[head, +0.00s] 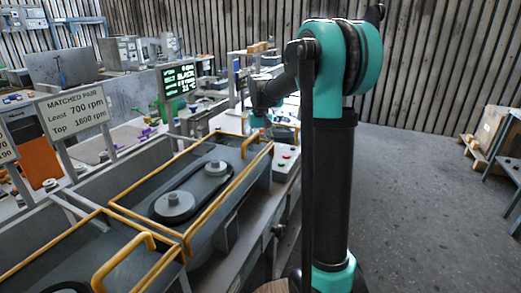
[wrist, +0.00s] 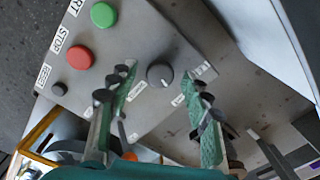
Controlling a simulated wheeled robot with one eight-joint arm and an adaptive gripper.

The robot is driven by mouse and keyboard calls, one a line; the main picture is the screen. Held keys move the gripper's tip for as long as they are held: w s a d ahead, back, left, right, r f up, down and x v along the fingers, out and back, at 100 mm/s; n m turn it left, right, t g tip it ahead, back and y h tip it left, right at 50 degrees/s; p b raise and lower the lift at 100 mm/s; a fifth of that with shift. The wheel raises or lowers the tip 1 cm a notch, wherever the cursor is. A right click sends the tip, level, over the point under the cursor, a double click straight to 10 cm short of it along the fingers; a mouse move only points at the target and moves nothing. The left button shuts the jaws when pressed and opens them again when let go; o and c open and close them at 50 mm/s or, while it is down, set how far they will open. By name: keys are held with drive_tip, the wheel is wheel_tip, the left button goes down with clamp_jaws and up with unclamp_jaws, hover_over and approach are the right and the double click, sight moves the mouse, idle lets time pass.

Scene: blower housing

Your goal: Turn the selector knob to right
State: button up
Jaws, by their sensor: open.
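The selector knob (wrist: 160,74) is a round dark knob with a white pointer mark, on a grey control panel (wrist: 135,35) in the wrist view. Small labels sit on both sides of it, too blurred to read fully. My gripper (wrist: 163,88) is open, with one green-padded finger on each side of the knob in the picture. I see no contact between the fingers and the knob. In the head view the control panel (head: 285,158) stands beyond the machine's yellow rail, and the knob cannot be made out there.
A green button (wrist: 104,14) and a red button (wrist: 80,57) sit left of the knob, with START and STOP labels. A small black button (wrist: 59,89) is nearby. In the head view, yellow guard rails (head: 150,222) surround pulleys and a belt. A screen (head: 179,78) stands behind.

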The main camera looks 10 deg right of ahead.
wheel_tip(320, 180, up, 12)
idle(0.6)
